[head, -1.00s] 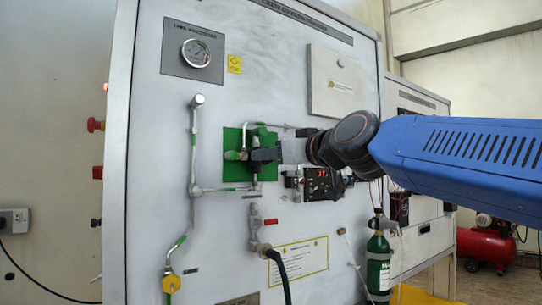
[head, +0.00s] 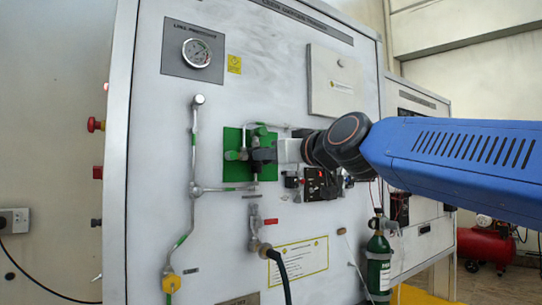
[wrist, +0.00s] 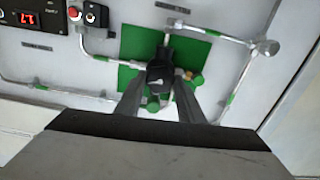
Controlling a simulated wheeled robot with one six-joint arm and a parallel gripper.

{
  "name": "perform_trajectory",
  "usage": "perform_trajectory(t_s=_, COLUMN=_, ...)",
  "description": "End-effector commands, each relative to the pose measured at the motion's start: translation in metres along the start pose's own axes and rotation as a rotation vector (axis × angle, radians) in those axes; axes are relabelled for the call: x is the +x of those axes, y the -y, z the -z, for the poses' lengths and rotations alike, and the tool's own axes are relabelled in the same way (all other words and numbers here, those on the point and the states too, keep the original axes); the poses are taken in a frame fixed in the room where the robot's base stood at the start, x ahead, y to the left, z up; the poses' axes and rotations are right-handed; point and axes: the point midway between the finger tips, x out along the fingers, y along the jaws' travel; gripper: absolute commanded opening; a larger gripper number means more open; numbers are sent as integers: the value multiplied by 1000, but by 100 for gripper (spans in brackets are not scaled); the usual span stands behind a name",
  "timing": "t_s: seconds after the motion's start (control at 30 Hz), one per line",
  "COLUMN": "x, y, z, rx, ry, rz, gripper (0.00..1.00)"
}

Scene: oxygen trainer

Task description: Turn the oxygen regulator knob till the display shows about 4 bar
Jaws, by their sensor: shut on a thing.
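The black regulator knob (wrist: 160,75) sits in front of a green plate (wrist: 136,43) on the panel, and a white mark shows on its face. My gripper (wrist: 160,103) is shut on the knob, one finger on each side. In the head view my gripper (head: 263,156) covers most of the knob, in front of the green plate (head: 232,139). A red digital display (wrist: 25,17) at the top left of the wrist view appears to read 1.7, slightly blurred. In the head view the display is too small to read.
Metal pipes (head: 193,145) run beside the green plate. A black hose (head: 283,272) hangs below it. A round pressure gauge (head: 196,53) is at the upper left. A green gas cylinder (head: 379,265) stands at the lower right, below my arm.

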Motion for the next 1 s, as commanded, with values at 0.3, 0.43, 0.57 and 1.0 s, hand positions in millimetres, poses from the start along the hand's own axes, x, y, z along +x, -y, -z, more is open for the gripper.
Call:
perform_trajectory(t_s=0.3, x=0, y=0, z=0, rx=181, ry=1, rz=0, gripper=12)
perform_trajectory(t_s=0.43, x=0, y=0, z=0, rx=298, ry=1, rz=0, gripper=12)
perform_trajectory(t_s=0.57, x=0, y=-1, z=0, rx=423, ry=1, rz=0, gripper=12)
perform_trajectory(t_s=1.0, x=0, y=-1, z=-1, rx=836, ry=1, rz=0, gripper=12)
